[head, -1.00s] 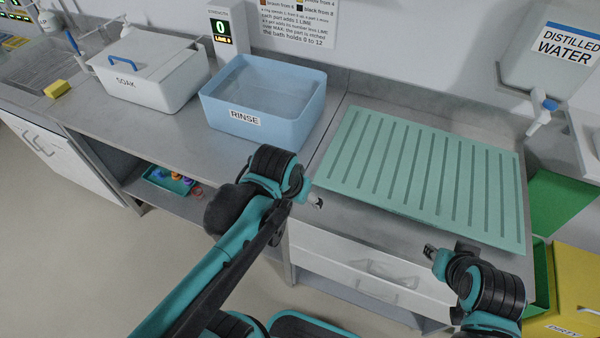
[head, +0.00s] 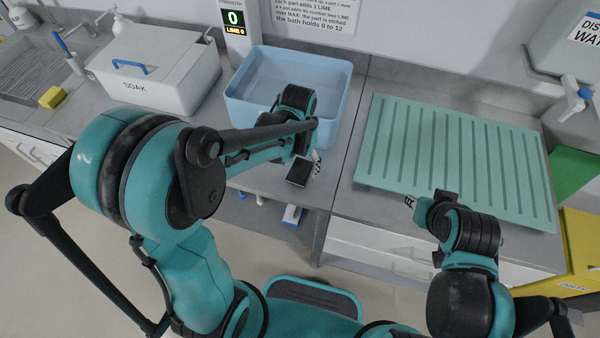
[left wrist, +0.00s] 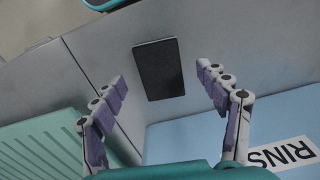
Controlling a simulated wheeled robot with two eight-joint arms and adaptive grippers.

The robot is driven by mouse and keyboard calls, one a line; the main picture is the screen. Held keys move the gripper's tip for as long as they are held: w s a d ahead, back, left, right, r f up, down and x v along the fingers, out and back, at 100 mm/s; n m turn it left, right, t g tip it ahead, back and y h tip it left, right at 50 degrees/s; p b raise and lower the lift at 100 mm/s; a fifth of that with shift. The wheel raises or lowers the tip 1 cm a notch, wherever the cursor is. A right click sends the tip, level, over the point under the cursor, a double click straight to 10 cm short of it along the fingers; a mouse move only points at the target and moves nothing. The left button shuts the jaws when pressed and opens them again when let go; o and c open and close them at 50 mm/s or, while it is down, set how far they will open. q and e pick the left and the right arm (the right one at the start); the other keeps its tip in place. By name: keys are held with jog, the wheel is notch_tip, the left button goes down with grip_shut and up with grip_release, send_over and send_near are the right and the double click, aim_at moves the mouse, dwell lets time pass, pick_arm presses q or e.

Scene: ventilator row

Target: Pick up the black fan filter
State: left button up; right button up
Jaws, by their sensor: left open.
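The black fan filter (head: 299,167) is a thin dark rectangle lying on the counter near its front edge, just in front of the rinse tub. In the left wrist view the filter (left wrist: 159,69) lies ahead, between the spread fingers and apart from both. My left gripper (left wrist: 160,77) is open and empty. In the head view the left gripper (head: 314,162) is partly hidden by its own arm, close beside the filter. My right gripper (head: 413,202) is over the front edge of the green ribbed mat, far right of the filter; its jaws are too small to read.
The blue rinse tub (head: 335,112) stands right behind the filter. The green ribbed mat (head: 455,160) lies to the right. The white soak box (head: 150,85) with a blue handle and a yellow sponge (head: 53,97) are at left. A distilled water container (head: 565,45) hangs at right.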

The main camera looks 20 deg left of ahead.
aim_at(299, 172)
pick_arm(q)
notch_tip(299, 172, down, 3)
jog(key=shift+w+b, duration=0.1)
jog(key=shift+b, duration=0.3)
jog(key=shift+r, duration=0.1)
jog(key=c, duration=1)
jog(key=shift+c, duration=0.2)
